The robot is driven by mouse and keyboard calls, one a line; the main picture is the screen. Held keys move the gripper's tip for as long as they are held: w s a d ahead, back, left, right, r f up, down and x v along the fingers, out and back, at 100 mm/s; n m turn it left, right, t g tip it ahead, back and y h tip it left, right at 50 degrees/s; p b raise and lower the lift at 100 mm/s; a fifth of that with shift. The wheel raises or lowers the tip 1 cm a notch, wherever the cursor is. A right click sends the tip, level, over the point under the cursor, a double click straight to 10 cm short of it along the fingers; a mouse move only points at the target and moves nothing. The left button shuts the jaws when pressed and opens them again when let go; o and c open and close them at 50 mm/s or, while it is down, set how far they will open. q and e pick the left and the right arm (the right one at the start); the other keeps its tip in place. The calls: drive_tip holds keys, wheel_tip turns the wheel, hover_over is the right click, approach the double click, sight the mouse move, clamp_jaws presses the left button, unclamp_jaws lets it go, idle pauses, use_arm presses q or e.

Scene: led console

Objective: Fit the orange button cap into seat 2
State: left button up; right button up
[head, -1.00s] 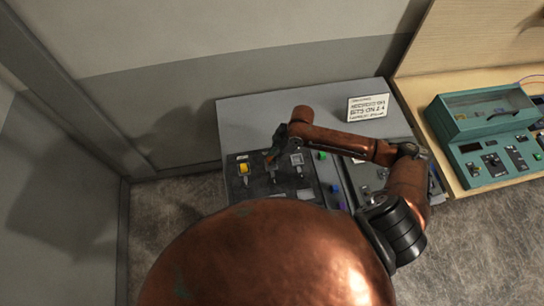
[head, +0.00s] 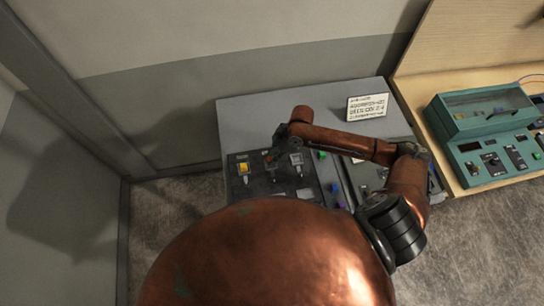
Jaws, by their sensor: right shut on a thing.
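My right gripper (head: 272,153) points down over the dark panel (head: 259,191) of the console, between a yellow-topped switch (head: 243,168) on the left and a grey switch (head: 296,160) on the right. It is shut on a small orange piece, which looks like the orange button cap (head: 267,156); only a sliver of it shows. The seat under it is mostly hidden by the gripper, so I cannot tell whether the cap touches it. Seat numbers cannot be read. My left gripper is not in view.
A white card (head: 367,107) stands on the grey console top (head: 245,115). Green (head: 322,155) and purple (head: 335,188) small parts sit right of the dark panel. A teal console (head: 482,130) stands on a wooden bench at the right. My copper body hides the console's near side.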

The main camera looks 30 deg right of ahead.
drive_tip(key=shift+f+b, duration=0.3)
drive_tip(key=shift+f, duration=0.75)
idle(0.8)
drive_tip(key=o, duration=1.1)
drive_tip(key=shift+o, duration=0.2)
drive_tip(key=v, duration=1.2)
